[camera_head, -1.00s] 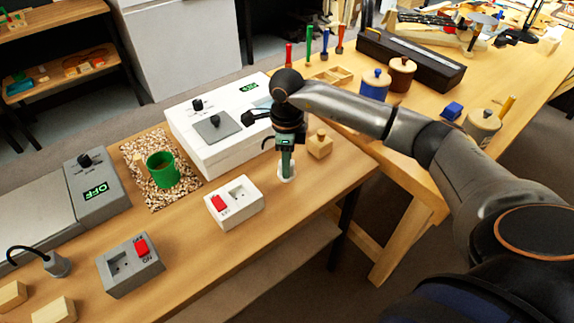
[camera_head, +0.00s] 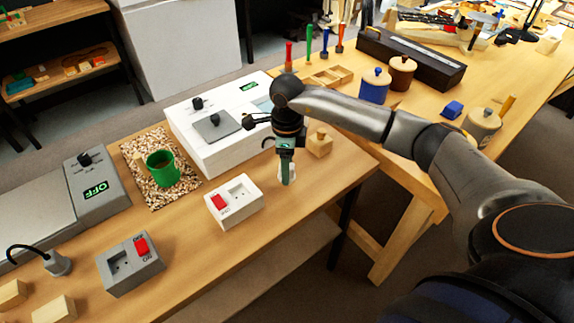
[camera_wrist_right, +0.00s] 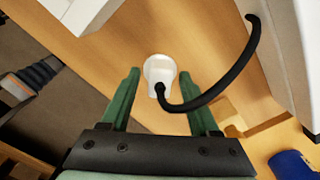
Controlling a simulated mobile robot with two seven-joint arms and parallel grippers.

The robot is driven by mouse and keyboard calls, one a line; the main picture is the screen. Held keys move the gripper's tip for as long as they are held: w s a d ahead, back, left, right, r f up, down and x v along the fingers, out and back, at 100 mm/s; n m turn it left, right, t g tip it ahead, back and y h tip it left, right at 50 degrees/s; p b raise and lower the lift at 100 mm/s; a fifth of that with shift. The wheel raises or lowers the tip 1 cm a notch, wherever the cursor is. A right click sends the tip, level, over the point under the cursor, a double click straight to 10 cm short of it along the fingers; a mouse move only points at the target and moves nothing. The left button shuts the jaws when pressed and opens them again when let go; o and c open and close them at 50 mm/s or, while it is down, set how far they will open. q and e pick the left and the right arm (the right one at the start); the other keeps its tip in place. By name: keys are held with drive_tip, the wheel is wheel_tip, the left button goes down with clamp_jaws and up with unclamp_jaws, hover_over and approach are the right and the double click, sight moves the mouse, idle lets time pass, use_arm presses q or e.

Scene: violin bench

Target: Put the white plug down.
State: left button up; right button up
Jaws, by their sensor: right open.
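The white plug (camera_wrist_right: 159,70) stands on the wooden bench near its right-hand end, with a black cord curving away from it. My right gripper (camera_wrist_right: 159,77) is open, with one green finger on each side of the plug. Gaps show between the plug and both fingers in the right wrist view. In the head view, a green finger of my right gripper (camera_head: 286,181) covers part of the plug. My left gripper is not in view.
A white socket box with a red switch (camera_head: 233,202) stands left of the gripper. A small wooden block with a knob (camera_head: 319,146) stands close on the right. The white machine (camera_head: 225,150) is behind. The bench's front edge is near.

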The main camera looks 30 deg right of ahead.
wheel_tip(320, 180, up, 12)
drive_tip(key=shift+r, duration=0.2)
idle(0.5)
